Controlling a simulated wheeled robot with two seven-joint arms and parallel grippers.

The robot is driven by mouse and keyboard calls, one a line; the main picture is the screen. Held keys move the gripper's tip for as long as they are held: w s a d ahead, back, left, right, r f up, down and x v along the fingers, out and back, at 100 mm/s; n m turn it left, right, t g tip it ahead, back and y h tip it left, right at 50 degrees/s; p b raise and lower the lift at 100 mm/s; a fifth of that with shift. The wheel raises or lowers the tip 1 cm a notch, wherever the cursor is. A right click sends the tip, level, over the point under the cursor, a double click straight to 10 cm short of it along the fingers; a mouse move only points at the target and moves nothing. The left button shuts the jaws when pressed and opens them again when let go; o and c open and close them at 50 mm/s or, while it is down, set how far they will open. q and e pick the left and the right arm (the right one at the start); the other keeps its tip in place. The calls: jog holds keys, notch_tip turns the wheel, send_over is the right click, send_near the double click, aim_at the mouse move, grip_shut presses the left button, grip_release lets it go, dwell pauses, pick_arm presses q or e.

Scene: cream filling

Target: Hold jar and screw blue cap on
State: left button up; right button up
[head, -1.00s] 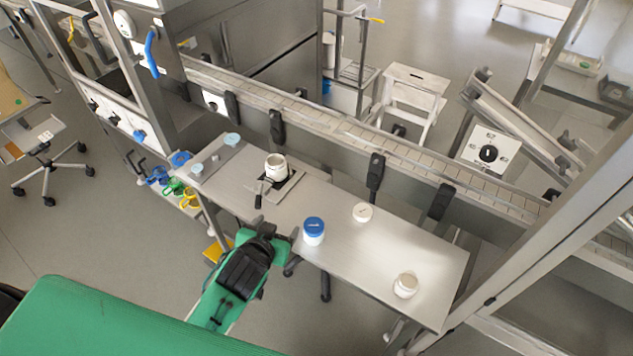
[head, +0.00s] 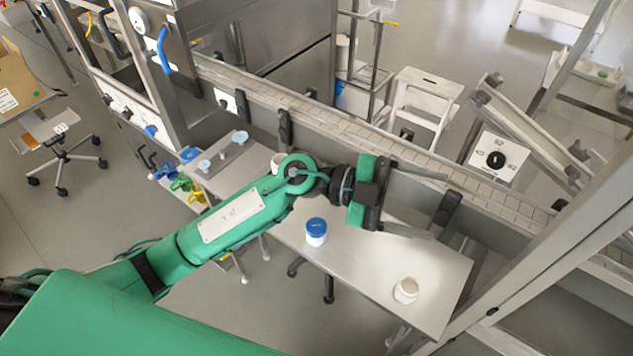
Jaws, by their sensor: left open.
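A white jar with a blue cap on top (head: 316,232) stands upright near the front edge of the steel table (head: 350,275). Another white jar (head: 405,291) stands near the table's right end. A third white jar (head: 277,160) shows only in part behind my left arm. My left gripper (head: 432,206) is open, its two fingers pointing right above the table's back right part, beyond and to the right of the blue-capped jar. Nothing shows between the fingers. The table beneath the gripper is partly hidden. My right gripper is out of view.
A conveyor (head: 350,133) with black brackets runs along the table's back. Small pale-blue-topped items (head: 239,137) stand at the table's left end, with coloured tools hanging below. The table is bare between the blue-capped jar and the right jar.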

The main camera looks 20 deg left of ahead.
pick_arm(q)
notch_tip(320, 180, down, 5)
jog(key=a+m+g+y, duration=0.1)
jog(key=g+y, duration=0.1)
jog(key=y, duration=0.3)
jog(key=n+t+y, duration=0.4)
jog(key=y, duration=1)
send_over(315, 225)
notch_tip(315, 225, down, 6)
notch_tip(315, 225, down, 14)
jog(key=p, duration=0.3)
jog(key=shift+p, duration=0.3)
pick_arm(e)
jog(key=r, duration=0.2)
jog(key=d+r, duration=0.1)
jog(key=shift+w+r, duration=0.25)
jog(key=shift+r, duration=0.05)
